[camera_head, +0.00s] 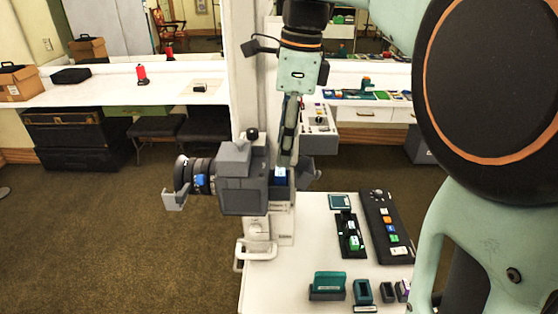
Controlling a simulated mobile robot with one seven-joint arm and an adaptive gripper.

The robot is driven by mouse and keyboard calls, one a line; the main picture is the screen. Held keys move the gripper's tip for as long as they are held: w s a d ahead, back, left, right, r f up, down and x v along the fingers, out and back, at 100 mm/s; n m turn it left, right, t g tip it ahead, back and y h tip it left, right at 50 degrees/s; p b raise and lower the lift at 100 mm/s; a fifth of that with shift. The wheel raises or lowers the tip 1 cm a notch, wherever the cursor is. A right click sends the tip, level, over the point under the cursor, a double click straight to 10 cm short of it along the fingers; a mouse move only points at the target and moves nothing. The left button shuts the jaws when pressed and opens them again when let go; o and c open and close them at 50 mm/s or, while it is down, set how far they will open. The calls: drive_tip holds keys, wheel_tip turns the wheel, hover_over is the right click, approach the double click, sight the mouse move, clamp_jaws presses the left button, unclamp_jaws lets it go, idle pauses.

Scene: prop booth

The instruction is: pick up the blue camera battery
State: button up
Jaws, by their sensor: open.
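A small blue block (279,173), which looks like the blue camera battery, shows at the rear of a grey video camera (242,185). Its lens points left. The block is partly hidden, and I cannot tell whether it is seated in the camera or stands behind it. My gripper (286,158) hangs down from the wrist, seen nearly edge-on, with its tips just above the blue block. It looks open and holds nothing that I can see. I cannot tell whether it touches the block.
A white table (275,290) carries a black tray with green pieces (350,236), a black button panel (387,228), a green-teal block (327,284) and small dark holders (385,291). A white counter behind holds a red item (141,74). Open carpet lies to the left.

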sight(280, 171)
drive_tip(key=shift+s+a+f, duration=0.1)
drive_tip(key=shift+a+f, duration=0.1)
drive_tip(key=shift+f, duration=1.15)
drive_tip(key=shift+a+f, duration=0.15)
drive_tip(key=shift+f, duration=1.15)
drive_tip(key=shift+c, duration=0.7)
drive_tip(key=c, duration=1.1)
drive_tip(key=shift+c, duration=0.3)
drive_tip(key=shift+r, duration=0.15)
